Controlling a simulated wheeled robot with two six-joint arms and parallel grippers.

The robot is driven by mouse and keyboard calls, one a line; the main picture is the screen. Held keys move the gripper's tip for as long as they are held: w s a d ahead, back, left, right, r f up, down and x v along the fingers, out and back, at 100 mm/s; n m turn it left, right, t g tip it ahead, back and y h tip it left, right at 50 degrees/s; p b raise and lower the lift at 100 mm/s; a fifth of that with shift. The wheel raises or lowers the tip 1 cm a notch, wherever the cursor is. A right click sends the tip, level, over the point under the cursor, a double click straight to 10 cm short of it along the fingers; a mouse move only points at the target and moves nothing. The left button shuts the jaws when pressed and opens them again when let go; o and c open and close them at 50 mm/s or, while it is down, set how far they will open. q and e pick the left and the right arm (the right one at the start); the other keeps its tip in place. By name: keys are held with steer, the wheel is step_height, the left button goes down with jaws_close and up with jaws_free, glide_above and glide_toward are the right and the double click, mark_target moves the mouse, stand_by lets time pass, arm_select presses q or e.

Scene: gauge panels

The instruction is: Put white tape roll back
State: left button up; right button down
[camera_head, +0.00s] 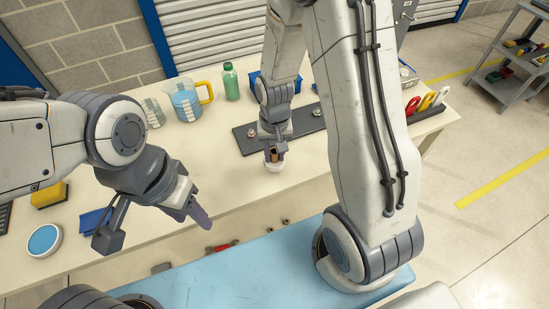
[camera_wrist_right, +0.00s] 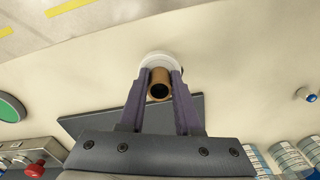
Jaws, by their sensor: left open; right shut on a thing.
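The white tape roll (camera_head: 273,168), with a brown tube-like core, is at the near edge of the table in the head view. My right gripper (camera_head: 272,150) points down and is shut on it, with the brown core between the fingers. In the right wrist view the white roll (camera_wrist_right: 158,58) shows behind the brown core (camera_wrist_right: 160,86), between the purple fingers of the right gripper (camera_wrist_right: 160,82). I cannot tell whether the roll touches the table. My left gripper (camera_head: 196,208) is open and empty, off to the left over the table's front edge.
A dark board (camera_head: 240,137) with metal knobs lies just behind the roll. A yellow-handled jug (camera_head: 185,103), a green bottle (camera_head: 231,82) and a blue bin (camera_head: 262,82) stand behind. Coloured-handled tools (camera_head: 427,101) are at right. A blue-topped round container (camera_head: 44,240) and yellow sponge (camera_head: 49,195) are at left.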

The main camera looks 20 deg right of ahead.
mark_target(275, 161)
steer(key=shift+f, duration=1.5)
steer(key=shift+f, duration=0.15)
steer(key=c, duration=0.6)
jaws_free()
step_height(275, 161, up, 12)
steer(key=shift+r, duration=0.1)
steer(key=s+a+r+n, duration=0.3)
steer(key=s+a+n, duration=0.2)
steer(key=s, duration=0.4)
steer(key=s+a+r+n+y, duration=0.1)
steer(key=s+a+r+n, duration=0.3)
steer(key=s+a, duration=0.3)
steer(key=shift+s+a+r+n, duration=0.2)
steer(key=shift+s+a+n, duration=0.05)
steer(key=shift+s+n, duration=0.6)
